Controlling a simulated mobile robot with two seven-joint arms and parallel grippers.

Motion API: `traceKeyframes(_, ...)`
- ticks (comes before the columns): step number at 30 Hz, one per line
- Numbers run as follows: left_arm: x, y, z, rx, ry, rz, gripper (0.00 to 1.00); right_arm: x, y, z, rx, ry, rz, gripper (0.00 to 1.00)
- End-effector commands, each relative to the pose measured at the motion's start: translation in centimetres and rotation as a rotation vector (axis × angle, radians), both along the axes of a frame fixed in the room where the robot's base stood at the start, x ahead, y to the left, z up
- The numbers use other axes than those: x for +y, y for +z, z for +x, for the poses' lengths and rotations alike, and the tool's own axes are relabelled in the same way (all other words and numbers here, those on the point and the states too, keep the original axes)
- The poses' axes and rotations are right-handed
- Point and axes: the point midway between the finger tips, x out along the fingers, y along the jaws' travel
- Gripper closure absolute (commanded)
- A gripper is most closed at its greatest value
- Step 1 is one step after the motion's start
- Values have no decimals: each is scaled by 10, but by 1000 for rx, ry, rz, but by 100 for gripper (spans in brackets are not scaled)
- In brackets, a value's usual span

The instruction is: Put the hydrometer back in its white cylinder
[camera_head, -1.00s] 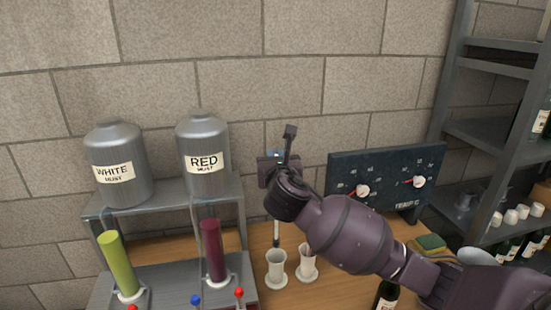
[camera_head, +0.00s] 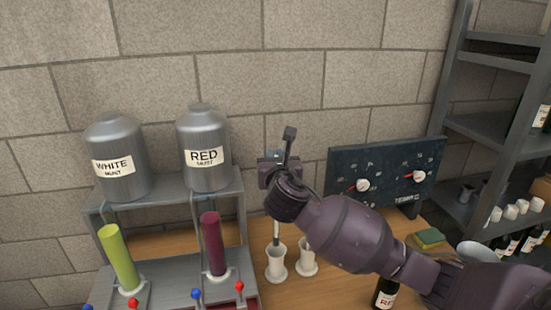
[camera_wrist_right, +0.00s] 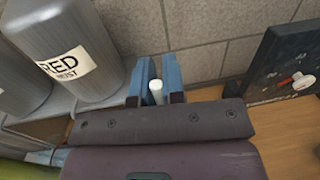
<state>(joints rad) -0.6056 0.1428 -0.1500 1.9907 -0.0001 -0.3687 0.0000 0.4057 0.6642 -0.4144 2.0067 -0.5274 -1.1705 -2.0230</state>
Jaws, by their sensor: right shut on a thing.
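The hydrometer (camera_head: 276,230) hangs upright below my right gripper (camera_head: 273,158), and its lower end meets the rim of the left one of two white cylinders (camera_head: 276,266). I cannot tell if the tip is inside the mouth or just in front of or behind it. In the right wrist view, the blue fingers of my right gripper (camera_wrist_right: 158,78) are shut on the pale top of the hydrometer (camera_wrist_right: 156,90). The second white cylinder (camera_head: 307,262) stands close on the right, partly hidden by my right arm. My left gripper is not in view.
A metal stand (camera_head: 165,188) with white must and red must tanks is on the left, with a green tube (camera_head: 118,258) and a dark red tube (camera_head: 212,245). A dark dial panel (camera_head: 385,172), a sponge (camera_head: 428,238) and a bottle (camera_head: 384,294) are on the right.

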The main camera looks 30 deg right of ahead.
Motion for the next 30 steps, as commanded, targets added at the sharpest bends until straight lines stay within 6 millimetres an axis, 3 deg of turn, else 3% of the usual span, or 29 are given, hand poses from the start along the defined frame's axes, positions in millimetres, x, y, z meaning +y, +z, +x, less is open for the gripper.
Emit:
traceKeyframes(14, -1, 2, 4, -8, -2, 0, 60, 0, 0, 0, 0, 0, 0, 100)
traceKeyframes(30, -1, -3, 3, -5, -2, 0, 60, 0, -17, 0, 1, 1, 0, 100)
